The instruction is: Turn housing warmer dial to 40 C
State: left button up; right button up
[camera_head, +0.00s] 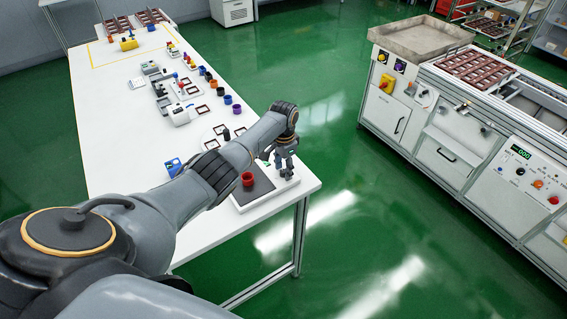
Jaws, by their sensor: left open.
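The housing warmer, as far as I can tell, is the low white unit with a dark flat top (257,190) at the near right end of the white table. A red cup (248,179) stands on its dark top. My left gripper (287,175) is open and points down over the unit's right end. Its fingers cover that end, so the dial and its setting cannot be seen. I cannot tell whether the fingers touch the dial. My right gripper is not in view.
The white table (120,130) holds instruments and coloured cups (210,83) along its right side. A blue item (173,166) stands left of the warmer. A conveyor bench (440,150) with a control panel stands right, across green floor.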

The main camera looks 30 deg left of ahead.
aim_at(283, 170)
pick_arm(q)
notch_tip(283, 170, up, 12)
dwell(0.5)
dwell(0.3)
